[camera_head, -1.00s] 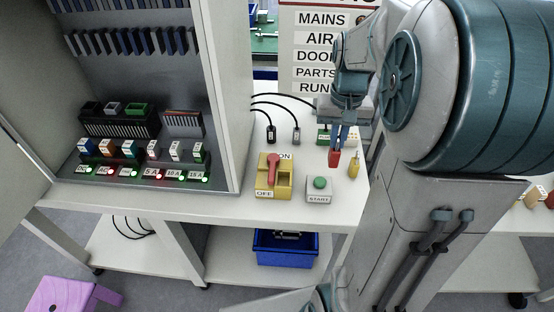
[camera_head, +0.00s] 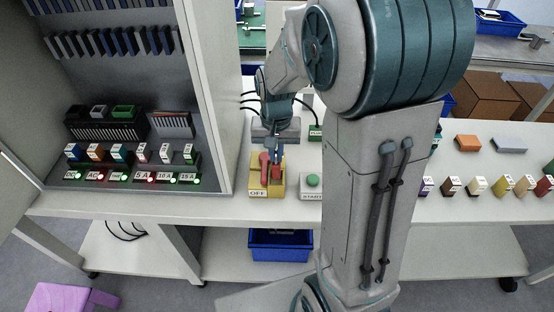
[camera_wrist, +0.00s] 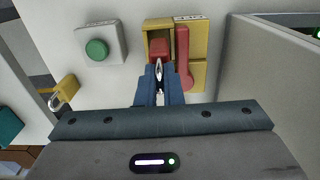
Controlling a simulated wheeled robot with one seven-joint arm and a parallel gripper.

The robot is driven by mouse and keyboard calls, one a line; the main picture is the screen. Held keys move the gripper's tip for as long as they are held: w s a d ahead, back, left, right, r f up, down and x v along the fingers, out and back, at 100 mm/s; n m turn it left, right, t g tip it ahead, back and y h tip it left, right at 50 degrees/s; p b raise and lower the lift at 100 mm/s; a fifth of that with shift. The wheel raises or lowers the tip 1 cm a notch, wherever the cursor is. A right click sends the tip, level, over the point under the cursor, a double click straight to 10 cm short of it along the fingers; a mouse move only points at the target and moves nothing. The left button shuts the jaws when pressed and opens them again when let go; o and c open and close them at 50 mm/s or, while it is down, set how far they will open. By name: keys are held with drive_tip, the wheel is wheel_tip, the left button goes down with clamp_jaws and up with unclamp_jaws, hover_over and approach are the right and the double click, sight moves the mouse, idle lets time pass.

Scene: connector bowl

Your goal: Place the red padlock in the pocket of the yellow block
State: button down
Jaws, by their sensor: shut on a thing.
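The yellow block (camera_head: 281,190) stands on the white table and carries a red lever (camera_head: 264,162); in the wrist view the block (camera_wrist: 199,78) has the lever (camera_wrist: 183,55) beside an open pocket (camera_wrist: 154,23). My gripper (camera_head: 276,160) is shut on the red padlock (camera_head: 276,173) by its metal shackle. In the wrist view the padlock (camera_wrist: 160,48) hangs beyond the fingertips (camera_wrist: 159,78), lined up with the pocket, with yellow walls showing around it. How deep it sits, and whether it touches the floor, I cannot tell.
The grey box with a green START button (camera_head: 312,181) stands close to the right of the block. A yellow padlock (camera_wrist: 66,86) lies near it in the wrist view. The cabinet wall (camera_head: 213,90) rises at the left.

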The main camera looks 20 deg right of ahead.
sight(276, 162)
drive_tip(key=shift+f, duration=1.75)
drive_tip(key=shift+f, duration=0.1)
drive_tip(key=c, duration=1.6)
unclamp_jaws()
drive_tip(key=shift+o, duration=0.2)
